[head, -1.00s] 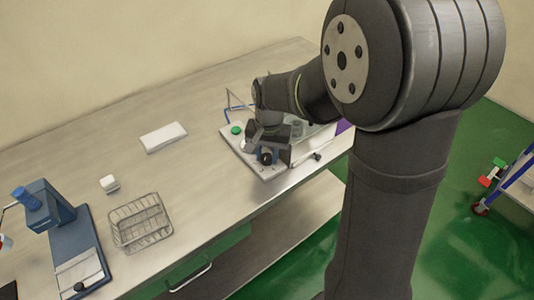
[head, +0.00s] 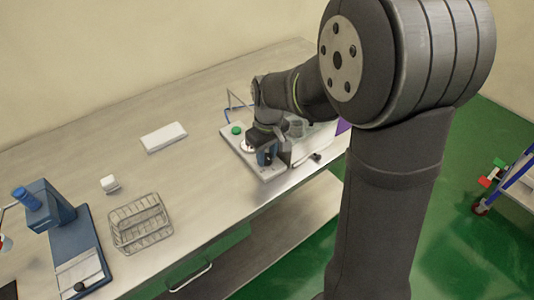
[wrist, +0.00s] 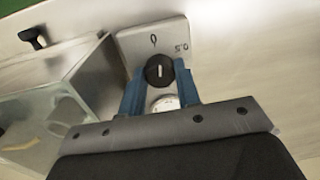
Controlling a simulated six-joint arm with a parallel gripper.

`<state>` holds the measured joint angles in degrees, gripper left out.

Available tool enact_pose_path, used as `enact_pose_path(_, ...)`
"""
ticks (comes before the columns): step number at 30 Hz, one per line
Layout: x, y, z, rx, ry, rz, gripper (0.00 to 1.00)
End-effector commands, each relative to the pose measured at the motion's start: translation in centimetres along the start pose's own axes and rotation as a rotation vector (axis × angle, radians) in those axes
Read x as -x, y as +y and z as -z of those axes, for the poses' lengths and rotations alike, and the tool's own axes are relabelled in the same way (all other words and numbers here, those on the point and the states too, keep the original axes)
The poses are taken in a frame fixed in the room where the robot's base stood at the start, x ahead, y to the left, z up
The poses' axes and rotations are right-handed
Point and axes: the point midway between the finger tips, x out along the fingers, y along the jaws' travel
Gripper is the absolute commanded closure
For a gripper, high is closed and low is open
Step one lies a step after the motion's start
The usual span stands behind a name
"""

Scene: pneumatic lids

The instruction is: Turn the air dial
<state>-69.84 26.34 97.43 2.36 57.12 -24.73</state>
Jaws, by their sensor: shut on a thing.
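The air dial (wrist: 159,71) is a round black knob with a white pointer line, on a pale grey panel (wrist: 155,36) marked "0" and "0.5". In the wrist view the pointer stands nearly upright, roughly toward the "0". My gripper (wrist: 160,78) has its two blue fingers on either side of the dial and is shut on it. A round white face, perhaps a gauge (wrist: 165,103), shows between the fingers and is partly hidden by the gripper body. In the head view my gripper (head: 266,156) is low over the station's near left part, and the dial is hidden there.
A clear-walled box (wrist: 45,115) stands close beside the gripper. A black handle (wrist: 33,37) is beyond it. The station also has a green button (head: 236,130). A white block (head: 163,137), a wire basket (head: 140,225) and a blue device (head: 65,235) are farther left on the bench.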

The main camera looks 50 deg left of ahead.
Motion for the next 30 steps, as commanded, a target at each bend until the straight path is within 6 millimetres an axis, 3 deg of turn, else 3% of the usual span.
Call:
enact_pose_path(10,0.04,0.00,0.05,0.152,-0.005,-0.001,0.93)
enact_pose_path(27,0.04,0.00,0.04,0.183,-0.006,-0.001,0.93)
enact_pose_path(28,0.04,0.00,0.04,0.183,-0.006,-0.001,0.66)
enact_pose_path(30,0.04,0.00,0.04,0.183,-0.006,-0.001,0.53)
